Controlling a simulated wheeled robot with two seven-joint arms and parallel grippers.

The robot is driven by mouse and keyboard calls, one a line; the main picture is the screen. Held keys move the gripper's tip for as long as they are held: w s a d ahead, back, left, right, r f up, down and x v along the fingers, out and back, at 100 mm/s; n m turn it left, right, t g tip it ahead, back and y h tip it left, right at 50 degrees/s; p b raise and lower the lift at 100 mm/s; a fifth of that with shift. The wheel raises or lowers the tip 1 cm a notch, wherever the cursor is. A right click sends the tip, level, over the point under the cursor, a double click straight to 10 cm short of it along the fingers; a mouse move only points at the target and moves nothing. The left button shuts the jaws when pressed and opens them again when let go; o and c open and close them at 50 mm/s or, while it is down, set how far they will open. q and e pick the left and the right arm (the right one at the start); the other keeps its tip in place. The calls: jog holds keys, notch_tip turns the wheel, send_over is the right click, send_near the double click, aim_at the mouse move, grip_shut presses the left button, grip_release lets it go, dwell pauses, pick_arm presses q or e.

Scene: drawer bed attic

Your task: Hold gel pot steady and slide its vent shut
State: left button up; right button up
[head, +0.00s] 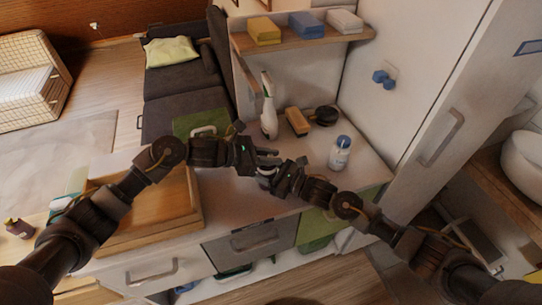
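My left gripper (268,157) and my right gripper (267,172) meet close together above the front part of the white counter (231,180). A small pale shape, perhaps the gel pot, shows between their fingers and is mostly covered by them. Its vent cannot be made out. The fingers are too small and overlapped to tell whether either gripper is open or shut on it.
On the counter stand a white spray bottle (269,111), a wooden brush (297,121), a dark round item (326,115) and a blue-capped bottle (340,153). A wooden tray (198,212) lies left. A shelf (289,41) with folded cloths hangs behind.

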pick_arm(q)
grip_shut()
jog(key=shift+s+a, duration=0.2)
jog(key=shift+a, duration=0.5)
jog(key=shift+s+a, duration=0.15)
jog(key=shift+a, duration=0.55)
jog(key=o, duration=0.8)
grip_release()
jog(key=shift+d, duration=0.15)
jog(key=v, duration=1.2)
